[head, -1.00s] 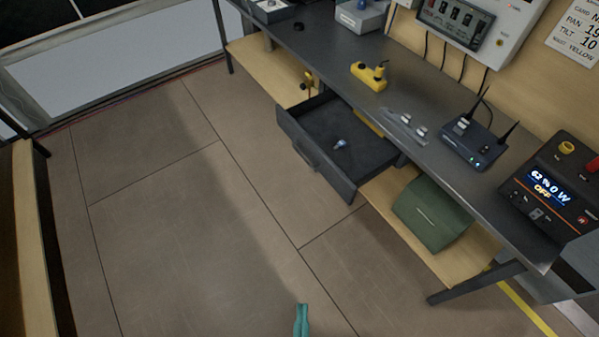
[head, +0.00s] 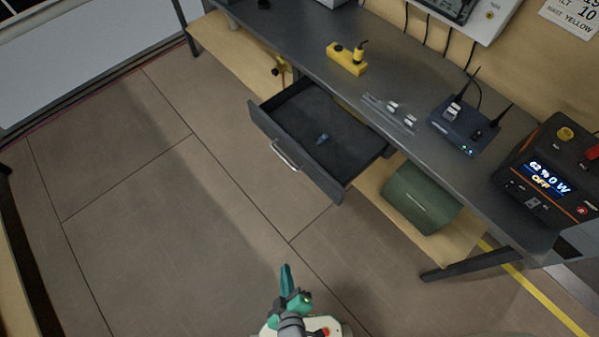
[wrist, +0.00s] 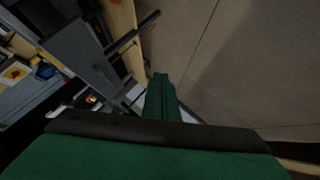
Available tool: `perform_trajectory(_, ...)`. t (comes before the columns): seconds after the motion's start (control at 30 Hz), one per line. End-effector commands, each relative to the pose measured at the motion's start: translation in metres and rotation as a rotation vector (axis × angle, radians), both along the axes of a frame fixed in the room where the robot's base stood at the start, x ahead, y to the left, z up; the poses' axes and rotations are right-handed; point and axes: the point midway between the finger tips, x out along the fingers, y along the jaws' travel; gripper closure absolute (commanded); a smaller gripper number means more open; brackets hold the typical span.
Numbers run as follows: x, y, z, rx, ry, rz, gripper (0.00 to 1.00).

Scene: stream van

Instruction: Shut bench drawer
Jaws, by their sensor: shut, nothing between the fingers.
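The bench drawer (head: 268,124) is dark grey and stands pulled out from under the dark bench top (head: 300,50) in the head view. Its front has a light metal handle (head: 284,156). A small blue and white item (head: 322,138) lies inside on the drawer floor. My gripper (head: 286,268) has teal fingers and is at the bottom of the head view, over the floor, apart from the drawer front. Its fingers are together and hold nothing. The wrist view shows the green fingers (wrist: 160,98) pointing past the floor and bench parts.
A yellow socket block (head: 347,58), a blue router with antennas (head: 461,127) and a power station (head: 550,172) stand on the bench. A green box (head: 421,198) sits on the lower wooden shelf (head: 462,236). The floor before the drawer is clear.

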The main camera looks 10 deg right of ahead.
Motion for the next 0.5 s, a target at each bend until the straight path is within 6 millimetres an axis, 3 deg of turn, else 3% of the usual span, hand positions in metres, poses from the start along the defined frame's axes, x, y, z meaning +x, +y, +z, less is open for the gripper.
perform_trajectory(0.1, 0.023, -0.001, -0.052, -0.268, 0.09, 0.125, 1.0)
perform_trajectory(0.23, 0.05, -0.009, -0.092, -0.576, 0.184, 0.245, 1.0)
perform_trajectory(0.37, 0.083, -0.018, -0.113, -0.883, 0.269, 0.338, 1.0)
perform_trajectory(0.5, 0.124, -0.021, -0.112, -1.212, 0.357, 0.398, 1.0)
